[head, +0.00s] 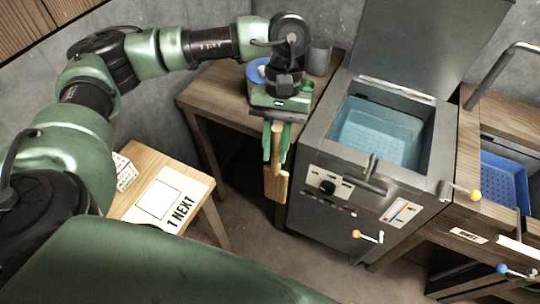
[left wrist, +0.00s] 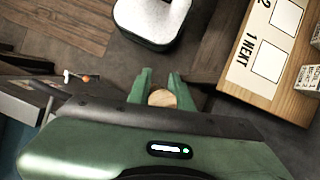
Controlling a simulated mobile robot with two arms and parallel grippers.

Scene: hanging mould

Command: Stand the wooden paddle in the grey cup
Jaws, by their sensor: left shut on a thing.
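In the left wrist view the paddle's round end (left wrist: 162,98) shows between the fingertips (left wrist: 158,88). The grey cup (head: 320,58) stands on the wooden table at the back, behind and right of my left gripper. The cup's inside cannot be made out. The paddle is well apart from it. My right gripper is not in view.
A blue round thing (head: 256,71) sits on the back table (head: 215,92), partly behind my wrist. The grey machine (head: 335,195) with raised lid and water-filled basin stands right of that table. A low table (head: 138,172) with a "1 NEXT" sheet is at left.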

